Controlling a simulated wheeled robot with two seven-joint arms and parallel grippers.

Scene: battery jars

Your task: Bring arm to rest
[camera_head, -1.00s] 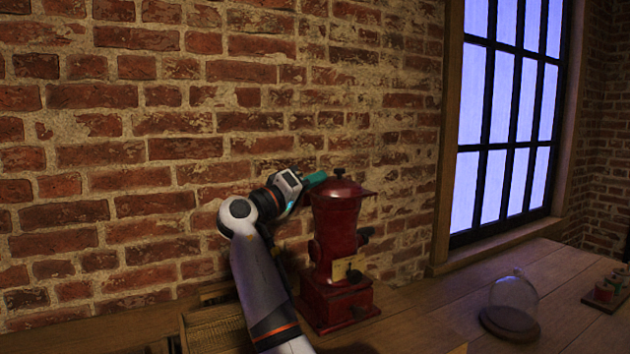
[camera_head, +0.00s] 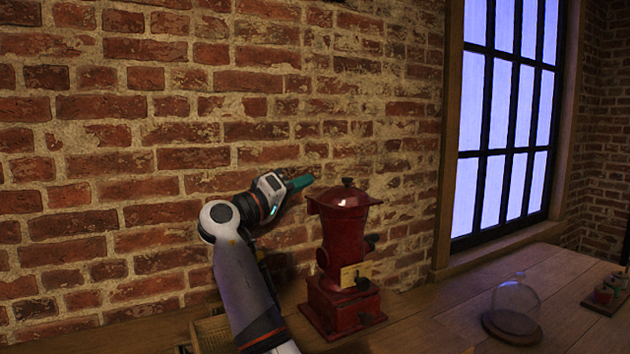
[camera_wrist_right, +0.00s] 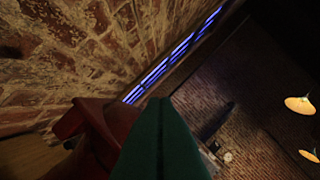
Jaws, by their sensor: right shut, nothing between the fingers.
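My right arm rises from the bottom of the head view. Its gripper (camera_head: 300,182) is shut and empty, with teal fingers pointing right, just left of and about level with the top of the red grinder-like machine (camera_head: 342,230). A small gap shows between the fingertips and the machine's lid in the head view. In the right wrist view the green fingers (camera_wrist_right: 160,140) lie together, and the red machine (camera_wrist_right: 98,125) shows to their left. My left gripper is not in view.
A brick wall (camera_head: 120,150) stands behind my arm. A glass dome (camera_head: 514,300) on a round base stands on the wooden table (camera_head: 440,300). A small board with jars (camera_head: 605,297) is at the right edge.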

